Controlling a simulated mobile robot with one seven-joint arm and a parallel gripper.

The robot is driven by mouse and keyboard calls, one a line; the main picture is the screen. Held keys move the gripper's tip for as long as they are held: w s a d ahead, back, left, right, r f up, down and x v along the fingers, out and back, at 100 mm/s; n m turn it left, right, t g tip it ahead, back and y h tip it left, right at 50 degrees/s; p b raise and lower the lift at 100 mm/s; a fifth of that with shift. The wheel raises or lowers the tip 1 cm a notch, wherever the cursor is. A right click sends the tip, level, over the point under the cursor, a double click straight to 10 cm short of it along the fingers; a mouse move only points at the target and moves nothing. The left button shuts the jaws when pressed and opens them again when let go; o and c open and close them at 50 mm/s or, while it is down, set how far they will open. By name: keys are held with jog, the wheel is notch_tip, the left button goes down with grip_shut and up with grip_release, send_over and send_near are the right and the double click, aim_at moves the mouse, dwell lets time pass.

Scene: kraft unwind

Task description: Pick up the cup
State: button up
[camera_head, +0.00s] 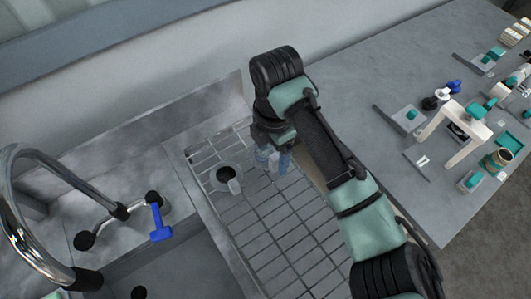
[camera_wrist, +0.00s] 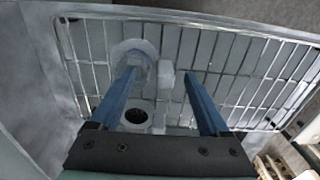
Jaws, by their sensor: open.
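A grey cup (camera_head: 234,186) with a dark round mouth and a pale handle-like part sits on the wire rack (camera_head: 290,233) in the head view. My gripper (camera_head: 272,163) is just right of it, low over the rack, with its blue fingers pointing down. In the wrist view my gripper (camera_wrist: 160,78) has its two blue fingers spread apart. A pale block (camera_wrist: 165,84) shows between them. A pale rounded shape (camera_wrist: 132,48) and a dark round opening (camera_wrist: 136,117) show near the left finger. I cannot tell which of these belong to the cup. Nothing is clearly gripped.
A chrome faucet (camera_head: 40,165) and a blue-handled tap (camera_head: 159,223) stand at the left by the sink. A grey worktop (camera_head: 400,70) lies to the right, with a white frame (camera_head: 456,140) and several small teal parts. A wall (camera_head: 160,60) runs behind.

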jog(key=shift+f, duration=1.2)
grip_shut()
